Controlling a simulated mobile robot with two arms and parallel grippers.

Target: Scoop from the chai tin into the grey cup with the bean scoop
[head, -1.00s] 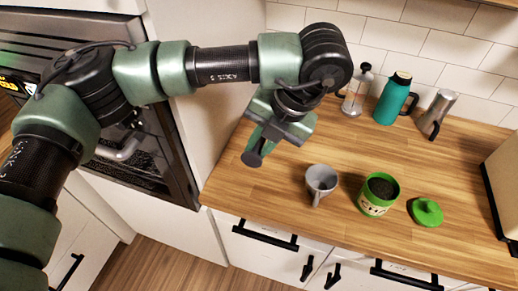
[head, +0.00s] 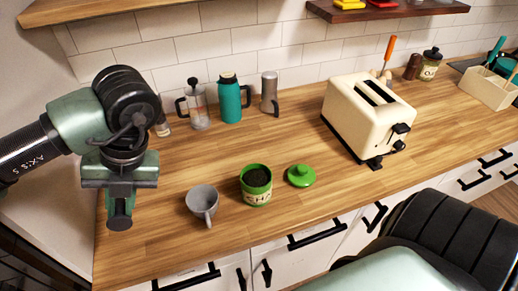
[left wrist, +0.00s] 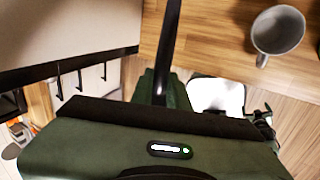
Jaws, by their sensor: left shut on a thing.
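The green chai tin (head: 257,196) stands upright and open on the wooden counter, with dark contents inside. Its green lid (head: 300,176) lies on the counter to its right. The grey cup (head: 201,205) stands upright left of the tin; it also shows at the top right of the left wrist view (left wrist: 278,32). My left gripper (head: 120,190) is left of the cup, apart from it. It is shut on a dark, thin handle (left wrist: 170,45), apparently the bean scoop; its bowl is not clear. My right gripper is out of view.
A French press (head: 199,108), a teal flask (head: 229,103) and a grey pot (head: 268,95) stand along the back wall. A cream toaster (head: 350,115) stands right of the lid.

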